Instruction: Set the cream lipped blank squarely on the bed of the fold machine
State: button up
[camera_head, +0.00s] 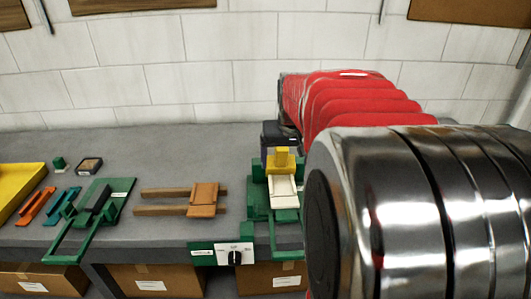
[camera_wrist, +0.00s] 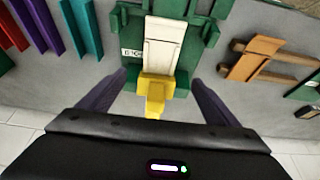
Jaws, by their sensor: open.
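The cream lipped blank (camera_head: 283,191) lies on the green fold machine (camera_head: 259,206), lengthwise along its bed. In the wrist view the blank (camera_wrist: 159,56) looks roughly in line with the green machine (camera_wrist: 131,32). A yellow block with a stub (camera_head: 281,158) sits at the blank's far end; it also shows in the wrist view (camera_wrist: 154,88). My gripper (camera_wrist: 160,78) is open, with one dark finger on each side of the yellow block and gaps between. In the head view my arm hides the machine's right side.
A brown wooden fixture (camera_head: 204,197) stands left of the machine, with bare bench between. Further left are a green tool (camera_head: 95,207), blue and orange bars (camera_head: 37,206) and a yellow tray (camera_head: 17,186). A dial panel (camera_head: 234,255) is on the bench front.

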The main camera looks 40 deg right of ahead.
jog(key=s+a+r+n+t+y, duration=0.1)
jog(key=s+a+n, duration=0.25)
jog(key=a, duration=1.35)
jog(key=s+a+f+n+y, duration=0.1)
jog(key=s+a+f+n, duration=0.1)
jog(key=s+a, duration=0.7)
jog(key=a+n, duration=0.1)
jog(key=a, duration=0.2)
jog(key=shift+f+t+y, duration=0.3)
jog(key=shift+t, duration=0.1)
jog(key=shift+o, duration=0.5)
jog(key=shift+c, duration=0.4)
